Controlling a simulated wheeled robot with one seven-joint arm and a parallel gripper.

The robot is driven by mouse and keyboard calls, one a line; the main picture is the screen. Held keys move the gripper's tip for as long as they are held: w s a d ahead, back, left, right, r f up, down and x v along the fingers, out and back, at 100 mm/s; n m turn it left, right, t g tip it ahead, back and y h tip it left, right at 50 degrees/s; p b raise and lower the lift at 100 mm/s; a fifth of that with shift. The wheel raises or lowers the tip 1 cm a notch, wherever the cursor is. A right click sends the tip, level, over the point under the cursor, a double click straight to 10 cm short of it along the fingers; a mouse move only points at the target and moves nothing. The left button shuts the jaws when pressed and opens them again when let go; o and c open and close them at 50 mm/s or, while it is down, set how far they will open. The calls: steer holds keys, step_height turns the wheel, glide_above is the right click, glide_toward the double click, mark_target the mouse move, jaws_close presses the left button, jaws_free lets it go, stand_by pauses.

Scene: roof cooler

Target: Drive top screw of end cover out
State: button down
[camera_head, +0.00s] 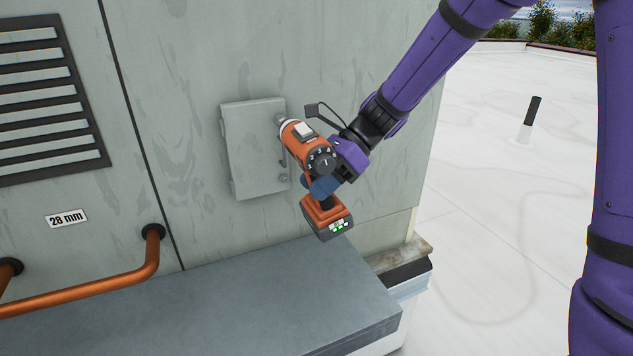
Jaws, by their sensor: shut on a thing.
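The end cover (250,150) is a grey rectangular plate on the grey cooler wall, with hinge-like tabs on its left edge. My gripper (330,170) is shut on an orange cordless drill (306,143) with a blue grip and an orange and black battery at the bottom. The drill's nose (282,120) points left and away, at the cover's upper right corner. The top screw is hidden behind the drill's nose, and I cannot tell whether the bit touches it. A lower fastener (284,178) shows at the cover's lower right edge.
A grey ledge (230,300) runs below the cover, under the drill's battery. A copper pipe (110,283) and a "28 mm" label (66,218) are at lower left. A louvred vent (45,95) is at upper left. Open white roof (500,200) lies right.

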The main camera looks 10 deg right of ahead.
steer(key=shift+s+d, duration=0.1)
steer(key=shift+s, duration=0.1)
stand_by(0.4)
steer(key=s+d, duration=0.1)
steer(key=s, duration=0.5)
steer(key=shift+d, duration=0.4)
stand_by(0.8)
steer(key=shift+s, duration=0.2)
